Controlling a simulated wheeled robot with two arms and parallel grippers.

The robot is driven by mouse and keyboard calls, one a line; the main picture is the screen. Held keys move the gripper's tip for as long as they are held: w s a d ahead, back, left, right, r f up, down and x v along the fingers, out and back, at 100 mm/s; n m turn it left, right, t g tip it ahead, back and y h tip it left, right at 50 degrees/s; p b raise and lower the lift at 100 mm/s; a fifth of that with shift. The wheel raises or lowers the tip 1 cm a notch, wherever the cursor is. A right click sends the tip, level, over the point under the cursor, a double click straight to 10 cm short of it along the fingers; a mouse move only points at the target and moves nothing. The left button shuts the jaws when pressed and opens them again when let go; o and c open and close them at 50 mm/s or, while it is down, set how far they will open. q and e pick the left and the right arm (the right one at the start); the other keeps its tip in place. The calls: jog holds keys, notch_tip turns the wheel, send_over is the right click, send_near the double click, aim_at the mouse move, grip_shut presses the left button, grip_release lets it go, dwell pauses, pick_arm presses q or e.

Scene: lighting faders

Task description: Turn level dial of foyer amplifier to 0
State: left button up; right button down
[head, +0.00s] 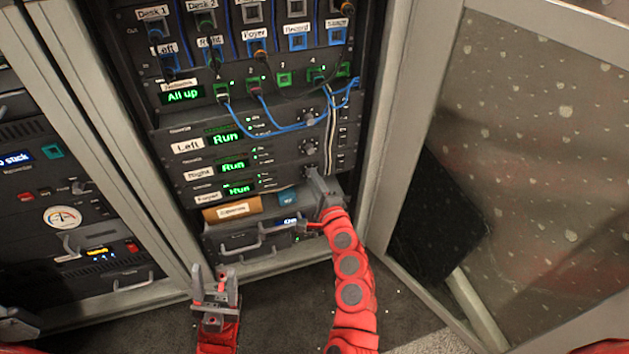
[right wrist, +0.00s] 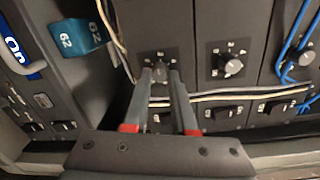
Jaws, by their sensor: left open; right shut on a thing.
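The foyer amplifier, with its "Foyer" label (head: 207,197) and a green "Run" display (head: 240,188), is the lowest of three similar amplifiers in the rack. My right gripper (head: 314,178) is at the right end of its front and covers its level dial in the head view. In the right wrist view the level dial (right wrist: 158,67) shows between the fingertips of my right gripper (right wrist: 160,73), which is shut on it. Its pointer and the scale numbers are too small and partly hidden to read. My left gripper (head: 216,284) is open and empty, low in front of the rack.
The dials of the right amplifier (head: 308,147) and left amplifier (head: 309,116) sit just above. Blue patch cables (head: 275,131) and white cables (head: 331,125) hang close by. A brown box (head: 233,210) lies below the foyer amplifier. A dotted glass door (head: 535,120) stands at right.

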jog(key=n, duration=0.8)
jog(key=shift+a+h+p, duration=0.15)
jog(key=shift+h+p, duration=0.15)
jog(key=shift+p, duration=0.05)
jog(key=shift+n, duration=0.3)
jog(key=c, duration=0.7)
grip_release()
jog(key=shift+s, duration=0.1)
